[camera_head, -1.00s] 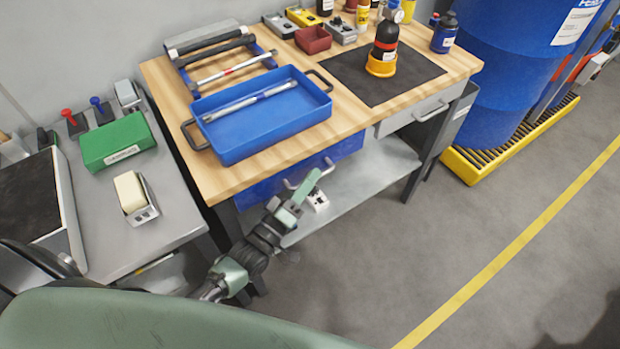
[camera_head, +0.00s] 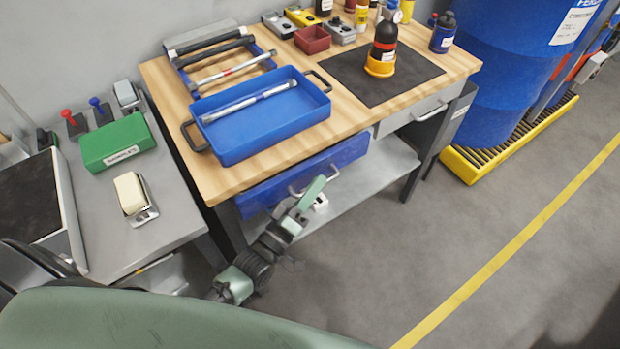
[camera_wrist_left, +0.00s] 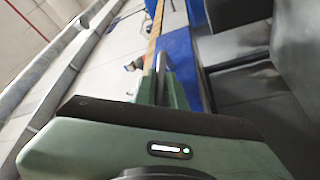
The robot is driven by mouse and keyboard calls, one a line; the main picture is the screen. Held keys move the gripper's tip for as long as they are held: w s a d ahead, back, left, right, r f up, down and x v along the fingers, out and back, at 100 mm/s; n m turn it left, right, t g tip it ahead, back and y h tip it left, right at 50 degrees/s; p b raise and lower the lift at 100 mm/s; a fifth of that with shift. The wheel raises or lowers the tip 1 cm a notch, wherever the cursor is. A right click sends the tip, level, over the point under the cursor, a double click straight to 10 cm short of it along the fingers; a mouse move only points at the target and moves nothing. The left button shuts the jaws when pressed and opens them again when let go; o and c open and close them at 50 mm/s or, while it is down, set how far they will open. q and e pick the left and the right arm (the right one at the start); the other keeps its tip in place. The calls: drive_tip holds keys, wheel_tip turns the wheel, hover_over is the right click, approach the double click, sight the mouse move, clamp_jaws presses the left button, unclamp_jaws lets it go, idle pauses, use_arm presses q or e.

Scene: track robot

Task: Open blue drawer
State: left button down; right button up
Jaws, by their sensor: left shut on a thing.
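The blue drawer (camera_head: 262,197) is under the left part of the wooden-topped workbench. Its front stands slightly out from below the bench top. Its grey bar handle (camera_head: 334,169) shows on the front, partly hidden by my gripper. My left gripper (camera_head: 311,193) is at the handle in the head view and is shut on it. In the left wrist view my left gripper's green fingers (camera_wrist_left: 160,88) stand against the blue drawer front (camera_wrist_left: 182,62). My right gripper is not in view.
A blue tray (camera_head: 222,142) with a metal tool sits on the bench top (camera_head: 340,128). A grey drawer (camera_head: 395,122) is at the right, and a lower shelf (camera_head: 370,178) below. A grey side table (camera_head: 180,205) stands at left. The floor in front is clear.

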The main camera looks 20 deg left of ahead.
use_arm(q)
drive_tip(key=s+d, duration=1.4)
drive_tip(key=d, duration=0.4)
drive_tip(key=shift+p, duration=0.4)
drive_tip(key=shift+s+d, duration=0.1)
drive_tip(key=c, duration=1.8)
unclamp_jaws()
drive_tip(key=shift+o, duration=0.2)
drive_tip(key=b+v, duration=0.1)
drive_tip(key=v, duration=0.7)
drive_tip(key=shift+f, duration=0.1)
